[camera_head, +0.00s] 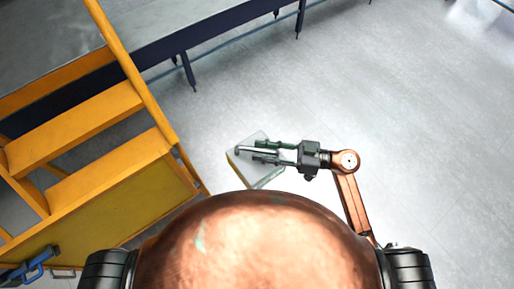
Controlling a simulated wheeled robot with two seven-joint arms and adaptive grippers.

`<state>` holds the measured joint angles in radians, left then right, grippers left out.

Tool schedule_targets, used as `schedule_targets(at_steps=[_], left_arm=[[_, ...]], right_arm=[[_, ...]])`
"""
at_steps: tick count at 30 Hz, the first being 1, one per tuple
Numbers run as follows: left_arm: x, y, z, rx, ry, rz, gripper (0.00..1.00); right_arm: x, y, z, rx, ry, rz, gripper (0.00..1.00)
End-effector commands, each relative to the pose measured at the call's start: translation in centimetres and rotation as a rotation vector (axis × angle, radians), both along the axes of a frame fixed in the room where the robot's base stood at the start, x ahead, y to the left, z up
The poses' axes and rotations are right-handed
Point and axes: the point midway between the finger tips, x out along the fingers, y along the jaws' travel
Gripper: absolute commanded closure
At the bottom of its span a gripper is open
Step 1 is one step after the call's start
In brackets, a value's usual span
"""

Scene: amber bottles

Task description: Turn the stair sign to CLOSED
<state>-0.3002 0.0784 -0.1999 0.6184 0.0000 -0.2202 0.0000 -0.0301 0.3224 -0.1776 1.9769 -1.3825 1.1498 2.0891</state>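The yellow stair unit (120,185) stands at the left, with steps and a slanting handrail. A thin pale panel with a yellowish edge (263,176), which looks like the stair sign, is right of the stairs. No lettering is readable on it. My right gripper (262,151) comes in from the right, fingers pointing left. Its two fingers are apart and overlap the panel in this view. I cannot tell whether they touch it, and they partly hide it.
A long grey-topped table (205,25) with dark blue legs runs behind the stairs at the upper left. The pale floor (400,120) at the right is open. My copper-coloured body covers the bottom middle of the view.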

Motion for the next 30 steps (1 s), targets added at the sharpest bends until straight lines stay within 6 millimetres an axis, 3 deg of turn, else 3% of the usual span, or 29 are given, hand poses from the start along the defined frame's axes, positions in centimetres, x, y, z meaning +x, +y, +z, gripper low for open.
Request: schedule_targets(at_steps=[6,14,27,30], left_arm=[[0.1,0.0,0.2,0.000,-0.002,0.000,1.00],[0.1,0.0,0.2,0.000,-0.002,-0.001,1.00],[0.2,0.1,0.3,0.001,-0.003,-0.001,1.00],[0.2,0.1,0.3,0.002,-0.003,-0.001,1.00]], right_arm=[[0.3,1.7,0.0,0.001,0.000,-0.001,0.71],[0.3,1.9,0.0,0.000,0.000,-0.001,0.71],[0.3,1.8,0.0,0.000,0.000,-0.001,1.00],[0.3,1.8,0.0,0.000,0.000,-0.001,1.00]])
